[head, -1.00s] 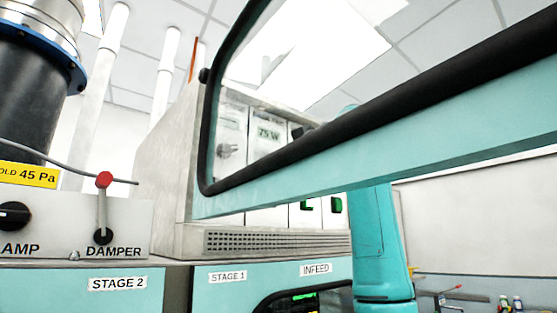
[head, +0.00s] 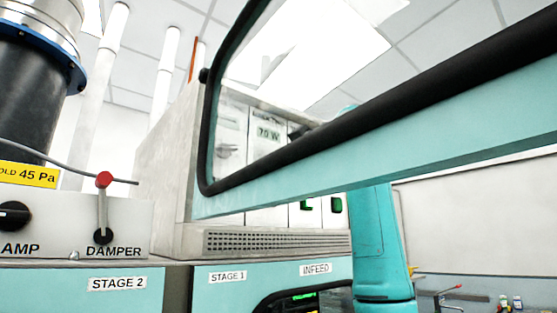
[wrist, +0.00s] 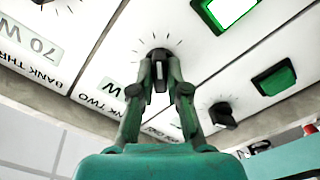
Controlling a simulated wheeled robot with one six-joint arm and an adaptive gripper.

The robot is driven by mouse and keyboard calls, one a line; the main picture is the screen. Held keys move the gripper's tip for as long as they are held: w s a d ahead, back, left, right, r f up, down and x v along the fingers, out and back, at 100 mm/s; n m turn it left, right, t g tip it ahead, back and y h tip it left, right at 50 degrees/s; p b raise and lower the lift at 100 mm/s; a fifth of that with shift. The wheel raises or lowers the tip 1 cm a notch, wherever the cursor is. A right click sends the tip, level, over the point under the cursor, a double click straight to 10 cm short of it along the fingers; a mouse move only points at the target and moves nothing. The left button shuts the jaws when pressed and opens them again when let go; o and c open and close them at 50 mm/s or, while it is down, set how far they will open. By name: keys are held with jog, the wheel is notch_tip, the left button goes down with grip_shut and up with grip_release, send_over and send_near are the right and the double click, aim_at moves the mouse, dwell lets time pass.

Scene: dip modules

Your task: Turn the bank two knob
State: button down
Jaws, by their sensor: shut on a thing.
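The bank two knob (wrist: 160,57) is a dark knob with tick marks around it on a white panel in the wrist view. My gripper (wrist: 160,72) is shut on it, one finger on each side. The BANK TWO label (wrist: 98,103) is at its lower left. In the head view the white panels (head: 232,130) show through the clear window, and a display (head: 268,133) there reads 70 W. The knob and gripper are hard to make out there.
In the wrist view, another black knob (wrist: 222,115) sits at lower right and a green lit switch (wrist: 273,79) at right. A display (wrist: 30,42) for bank three reads 70 W. A black-edged teal frame (head: 400,115) crosses the head view. A red-topped damper lever (head: 103,205) stands left.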

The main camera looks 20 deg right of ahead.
jog(key=c, duration=1.2)
grip_release()
jog(key=shift+o, duration=0.2)
jog(key=shift+s, duration=0.1)
jog(key=v, duration=1.1)
jog(key=shift+s, duration=0.35)
jog(key=shift+d, duration=0.15)
